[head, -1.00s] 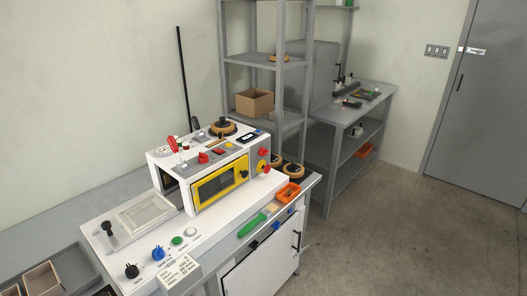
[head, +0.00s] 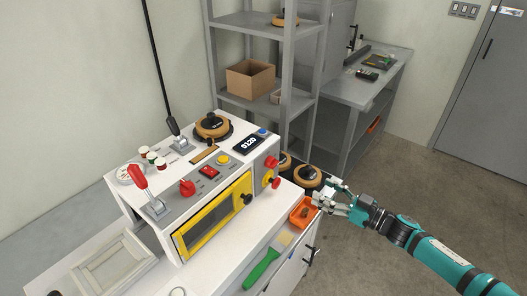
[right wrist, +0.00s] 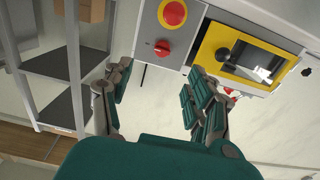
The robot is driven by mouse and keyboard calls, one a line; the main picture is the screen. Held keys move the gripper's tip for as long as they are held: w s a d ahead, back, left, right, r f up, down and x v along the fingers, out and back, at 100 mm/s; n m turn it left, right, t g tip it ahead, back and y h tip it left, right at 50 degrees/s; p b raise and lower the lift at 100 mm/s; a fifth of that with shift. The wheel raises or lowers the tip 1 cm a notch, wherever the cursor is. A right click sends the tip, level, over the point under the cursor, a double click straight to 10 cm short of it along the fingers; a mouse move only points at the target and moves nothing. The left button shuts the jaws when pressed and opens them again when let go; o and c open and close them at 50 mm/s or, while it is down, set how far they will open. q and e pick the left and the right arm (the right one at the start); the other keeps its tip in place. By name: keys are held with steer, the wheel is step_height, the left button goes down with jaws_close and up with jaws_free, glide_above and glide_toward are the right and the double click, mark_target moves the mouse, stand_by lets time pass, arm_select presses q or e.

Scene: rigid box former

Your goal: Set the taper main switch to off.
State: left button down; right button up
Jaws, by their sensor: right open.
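The white box former machine (head: 150,215) stands on the bench. Its right end carries a red mushroom button (head: 271,161) on yellow and a red rotary knob (head: 275,183) below it. The right wrist view shows the same red button (right wrist: 173,13) and rotary knob (right wrist: 163,48) just beyond the fingers. Another red knob (head: 187,187) and a red rocker (head: 208,171) sit on the top panel. I cannot read which is the taper main switch. My right gripper (head: 332,195) is open and empty, right of the end panel, apart from it. My left gripper is out of view.
An orange bin (head: 303,212) and a green-handled brush (head: 262,268) lie on the bench front, near the right gripper. Tape rolls (head: 307,176) lie behind the bin. A grey shelf rack (head: 245,103) stands behind. The floor at right is open.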

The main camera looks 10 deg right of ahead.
mark_target(276, 166)
steer(key=p+x, duration=0.1)
steer(key=x, duration=0.9)
steer(key=r+p+x, duration=0.1)
steer(key=x, duration=0.5)
steer(key=shift+s+a+r+p, duration=0.15)
steer(key=shift+a+p, duration=0.15)
steer(key=shift+a, duration=0.15)
steer(key=shift+w+a, duration=0.2)
steer(key=shift+w, duration=0.05)
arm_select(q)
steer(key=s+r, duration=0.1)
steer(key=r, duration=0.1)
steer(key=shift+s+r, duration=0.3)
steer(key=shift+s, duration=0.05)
arm_select(e)
steer(key=shift+c, duration=0.3)
steer(key=c, duration=1.1)
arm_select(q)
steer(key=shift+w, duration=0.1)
